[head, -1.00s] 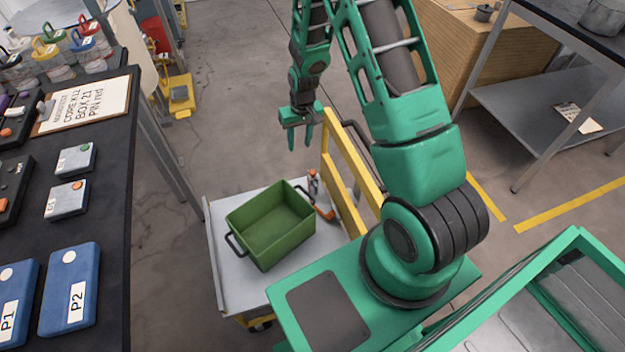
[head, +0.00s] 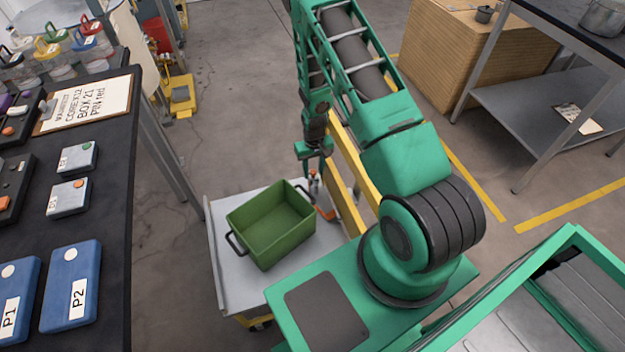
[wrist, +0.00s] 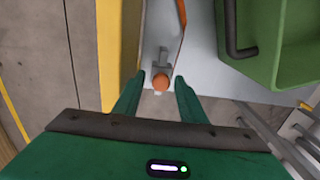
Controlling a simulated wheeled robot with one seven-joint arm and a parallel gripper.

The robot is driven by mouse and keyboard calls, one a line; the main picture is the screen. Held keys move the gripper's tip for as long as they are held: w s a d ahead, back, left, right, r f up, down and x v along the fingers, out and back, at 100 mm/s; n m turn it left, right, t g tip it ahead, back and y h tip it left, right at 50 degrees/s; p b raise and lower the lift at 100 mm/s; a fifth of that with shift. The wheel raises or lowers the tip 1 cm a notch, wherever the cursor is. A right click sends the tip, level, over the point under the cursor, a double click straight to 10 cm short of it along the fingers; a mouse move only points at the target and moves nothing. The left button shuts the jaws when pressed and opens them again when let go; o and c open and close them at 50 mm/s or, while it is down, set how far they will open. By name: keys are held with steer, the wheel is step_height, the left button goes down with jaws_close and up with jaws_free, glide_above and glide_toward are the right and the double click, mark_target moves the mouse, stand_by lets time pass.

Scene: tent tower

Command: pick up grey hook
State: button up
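A small grey piece, seemingly the grey hook (wrist: 162,61), stands on the cart with an orange ball-like end towards me in the wrist view. In the head view my gripper partly covers it, and a grey and orange part (head: 325,207) shows beside the green bin. My gripper (wrist: 158,88) is open, pointing down, with one finger on either side of the orange end. It also shows in the head view (head: 313,173). I cannot tell how far the fingertips are above the piece, and no contact shows.
The green bin (head: 270,228) with a dark handle stands close on the left, on the grey cart top (head: 225,275). The cart's yellow rail (head: 345,170) is close on the right. A dark table (head: 110,200) with blue boxes is further left.

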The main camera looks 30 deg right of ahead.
mark_target(313, 171)
steer(key=shift+a+f, duration=0.1)
steer(key=shift+f, duration=1.7)
steer(key=shift+c, duration=0.7)
steer(key=c, duration=0.8)
steer(key=shift+o, duration=0.2)
steer(key=shift+r, duration=0.15)
